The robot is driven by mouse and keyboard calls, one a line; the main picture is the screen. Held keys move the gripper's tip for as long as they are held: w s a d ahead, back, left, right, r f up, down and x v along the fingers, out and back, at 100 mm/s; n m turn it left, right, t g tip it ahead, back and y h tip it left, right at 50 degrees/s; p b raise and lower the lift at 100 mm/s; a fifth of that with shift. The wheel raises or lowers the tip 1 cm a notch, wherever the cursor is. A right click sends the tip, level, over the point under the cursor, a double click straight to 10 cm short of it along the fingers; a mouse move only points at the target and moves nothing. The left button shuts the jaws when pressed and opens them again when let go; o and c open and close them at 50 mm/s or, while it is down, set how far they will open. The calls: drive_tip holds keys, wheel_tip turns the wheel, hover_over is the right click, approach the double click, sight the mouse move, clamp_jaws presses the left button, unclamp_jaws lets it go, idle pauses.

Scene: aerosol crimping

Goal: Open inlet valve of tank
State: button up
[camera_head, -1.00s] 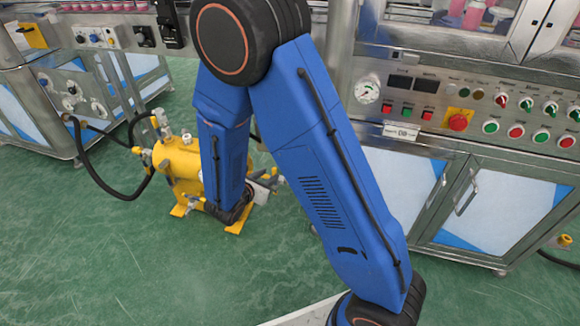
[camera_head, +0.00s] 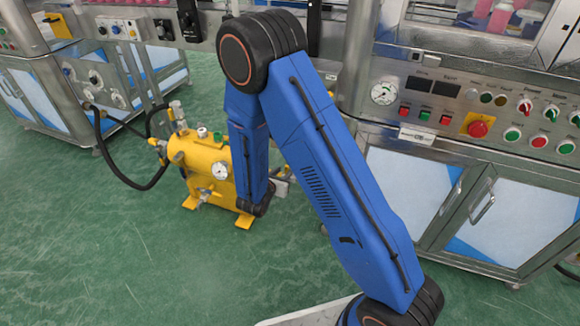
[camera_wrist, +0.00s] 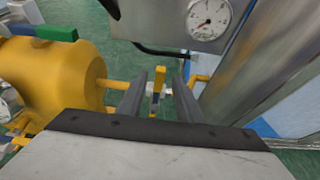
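The yellow tank (camera_head: 200,158) stands on the green floor left of my arm in the head view. In the wrist view its rounded body (camera_wrist: 60,75) fills the left side. A valve with an upright yellow handle (camera_wrist: 158,80) sits on a yellow pipe right of the tank. My gripper (camera_wrist: 160,85) is open. Its two dark fingers show on either side of the yellow handle, with gaps visible on both sides. Whether the handle lies at fingertip depth is hard to tell. In the head view my arm hides the gripper and this valve.
A green-handled valve (camera_wrist: 55,33) is on top of the tank. A metal cabinet with a pressure gauge (camera_wrist: 210,18) stands close behind and to the right. A black hose (camera_head: 120,185) loops left of the tank. The floor (camera_head: 130,270) in front is clear.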

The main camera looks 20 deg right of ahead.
drive_tip(key=x, duration=0.8)
drive_tip(key=shift+w+d, duration=0.2)
drive_tip(key=shift+w, duration=0.1)
clamp_jaws()
